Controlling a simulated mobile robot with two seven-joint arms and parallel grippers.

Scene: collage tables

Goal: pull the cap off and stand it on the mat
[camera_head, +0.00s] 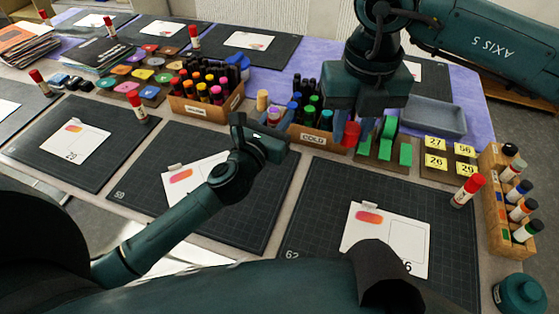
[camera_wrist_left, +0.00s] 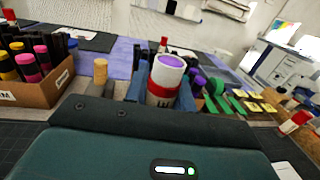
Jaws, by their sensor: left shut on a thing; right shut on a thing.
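My left gripper (camera_head: 272,128) is shut on a glue stick (camera_wrist_left: 163,80), upright between its blue fingers. The stick has a white tube, a red band and a bare purple top, seen in the left wrist view; in the head view it is small and partly hidden. My right gripper (camera_head: 351,141) points down, shut on a red cap (camera_head: 351,132), to the right of the glue stick and apart from it. Both are held near the box marked COLD. The dark mat (camera_head: 240,222) at front centre and the mat (camera_head: 318,205) to its right carry white cards.
Marker boxes (camera_head: 207,105) and the COLD box (camera_head: 312,137) stand behind the mats. Green blocks (camera_head: 405,154), yellow number tiles (camera_head: 436,161) and a wooden marker rack (camera_head: 496,205) are at right. Another red-capped glue stick (camera_head: 467,191) stands on the right mat.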

